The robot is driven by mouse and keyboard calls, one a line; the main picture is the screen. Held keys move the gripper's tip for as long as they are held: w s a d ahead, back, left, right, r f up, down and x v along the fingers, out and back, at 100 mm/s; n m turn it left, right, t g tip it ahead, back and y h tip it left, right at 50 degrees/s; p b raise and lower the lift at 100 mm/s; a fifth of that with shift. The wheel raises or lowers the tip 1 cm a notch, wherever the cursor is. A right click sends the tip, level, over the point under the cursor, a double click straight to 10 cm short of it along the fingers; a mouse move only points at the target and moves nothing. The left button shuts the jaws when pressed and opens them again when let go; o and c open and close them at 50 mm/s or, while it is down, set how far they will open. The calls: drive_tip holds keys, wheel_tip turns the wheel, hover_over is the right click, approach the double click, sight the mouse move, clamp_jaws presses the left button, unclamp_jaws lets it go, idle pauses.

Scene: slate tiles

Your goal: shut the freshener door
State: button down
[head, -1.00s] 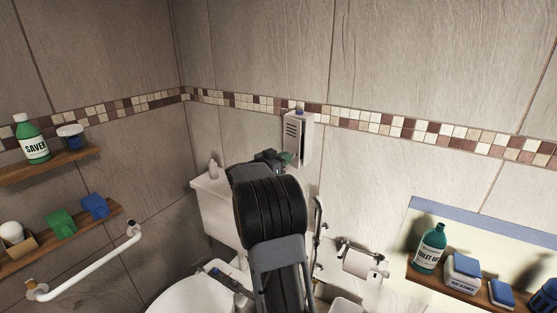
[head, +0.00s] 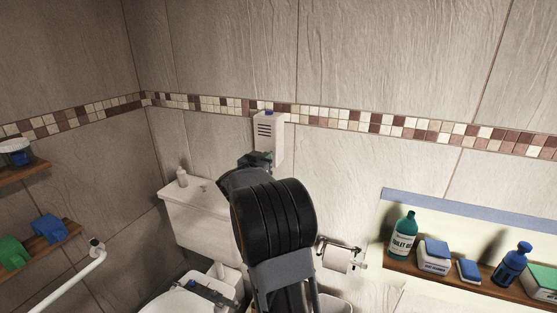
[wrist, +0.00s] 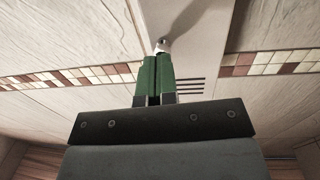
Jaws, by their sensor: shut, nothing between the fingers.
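The freshener (head: 268,132) is a tall white box on the far wall, at the mosaic band in the head view. Its door, with dark slots, looks flat against the box; a small gap cannot be ruled out. In the wrist view the white door (wrist: 205,50) fills the upper middle, with slots right of the fingers and a small round knob (wrist: 163,45) just beyond the tips. My gripper (wrist: 155,58) has its green fingers together and empty, at the door's lower front. I cannot tell whether they touch it. In the head view my arm hides most of the gripper (head: 266,156).
A paper holder (head: 340,258) is below right of the freshener. A right shelf (head: 455,282) holds bottles and boxes; left shelves and a white grab bar (head: 75,280) line the side wall.

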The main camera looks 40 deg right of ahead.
drive_tip(key=shift+d, duration=0.1)
drive_tip(key=shift+d, duration=0.1)
drive_tip(key=s+b+v, duration=0.1)
drive_tip(key=v, duration=1.3)
